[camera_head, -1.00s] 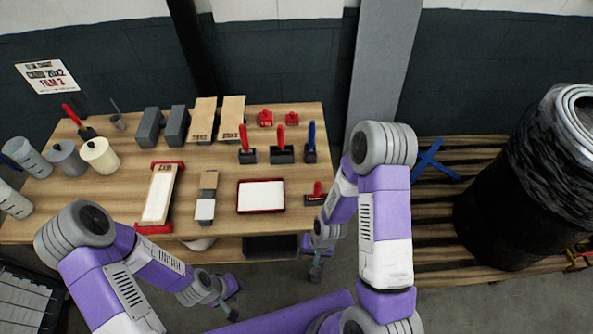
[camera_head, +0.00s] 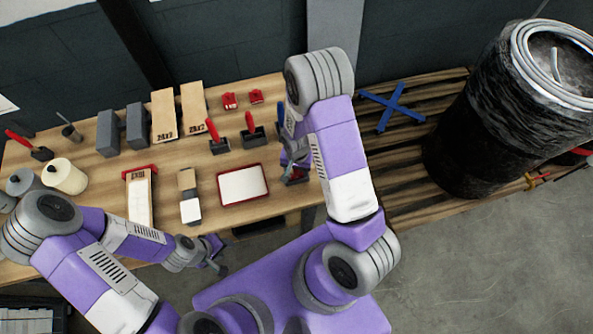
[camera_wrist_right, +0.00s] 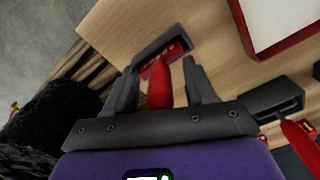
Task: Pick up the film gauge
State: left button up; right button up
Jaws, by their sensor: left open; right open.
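A red-handled tool (camera_wrist_right: 160,85) with a dark base and a red lettered face stands at the table's front right; I take it as the film gauge, though its label is unreadable. In the head view it is mostly hidden by my right gripper (camera_head: 292,160). In the right wrist view my right gripper (camera_wrist_right: 163,85) is open, its two fingers on either side of the red handle, with gaps visible. My left gripper (camera_head: 217,262) is open and empty, in front of the table's front edge.
A red-rimmed white tray (camera_head: 220,190) lies left of the tool. Other handled tools (camera_head: 254,137), small red pieces (camera_head: 229,101), boxes (camera_head: 165,116) and grey blocks (camera_head: 108,133) stand behind. A black-wrapped drum (camera_head: 480,125) stands on a pallet to the right.

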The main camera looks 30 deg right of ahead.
jog(key=shift+f, duration=0.35)
jog(key=shift+c, duration=0.3)
grip_shut()
